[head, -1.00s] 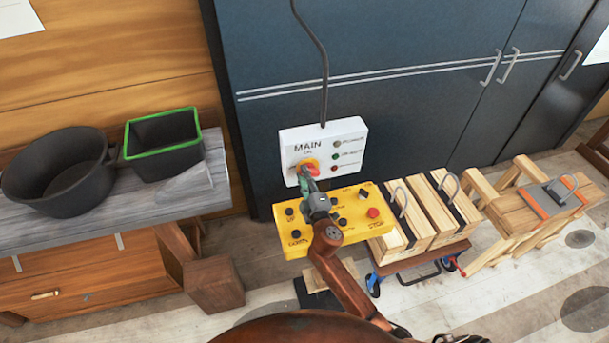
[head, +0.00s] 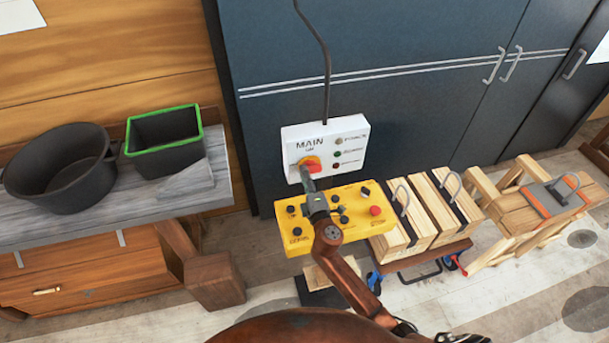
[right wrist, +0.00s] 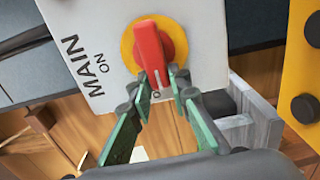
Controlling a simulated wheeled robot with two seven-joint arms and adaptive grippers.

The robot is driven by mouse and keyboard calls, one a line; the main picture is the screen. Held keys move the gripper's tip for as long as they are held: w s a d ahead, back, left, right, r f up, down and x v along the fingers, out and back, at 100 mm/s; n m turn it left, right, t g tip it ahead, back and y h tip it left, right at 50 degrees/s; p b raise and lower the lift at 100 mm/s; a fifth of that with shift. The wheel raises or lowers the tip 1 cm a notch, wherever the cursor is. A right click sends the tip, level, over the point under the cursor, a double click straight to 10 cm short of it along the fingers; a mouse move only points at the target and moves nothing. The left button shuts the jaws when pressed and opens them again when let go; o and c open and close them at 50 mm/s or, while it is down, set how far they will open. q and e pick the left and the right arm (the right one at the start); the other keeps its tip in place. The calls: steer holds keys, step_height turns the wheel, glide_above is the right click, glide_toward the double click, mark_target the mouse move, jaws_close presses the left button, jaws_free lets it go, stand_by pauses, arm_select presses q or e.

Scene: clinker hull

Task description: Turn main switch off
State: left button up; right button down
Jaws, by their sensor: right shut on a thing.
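The main switch is a red handle (right wrist: 150,48) on a yellow round plate (right wrist: 129,47), mounted on a white box (head: 351,131) marked MAIN. In the right wrist view the word ON stands beside the plate, and the handle's long end points down between my fingers, toward a small 0 mark. My right gripper (right wrist: 163,84) has its green fingers on both sides of that end and is shut on it. In the head view my right gripper (head: 308,180) reaches the box from below and partly covers the handle (head: 313,167). My left gripper is out of view.
A yellow control box (head: 355,222) with several buttons sits just below, behind my right arm. A black cable (head: 326,70) runs up from the white box. Wooden crates (head: 425,215) stand to the right. A black pot (head: 62,168) and green-rimmed bin (head: 165,142) sit on the left bench.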

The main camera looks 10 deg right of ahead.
steer(key=shift+f, duration=0.1)
steer(key=c, duration=1.8)
jaws_free()
steer(key=shift+s, duration=0.1)
steer(key=s, duration=1.2)
steer(key=shift+d, duration=0.15)
steer(key=shift+w, duration=0.1)
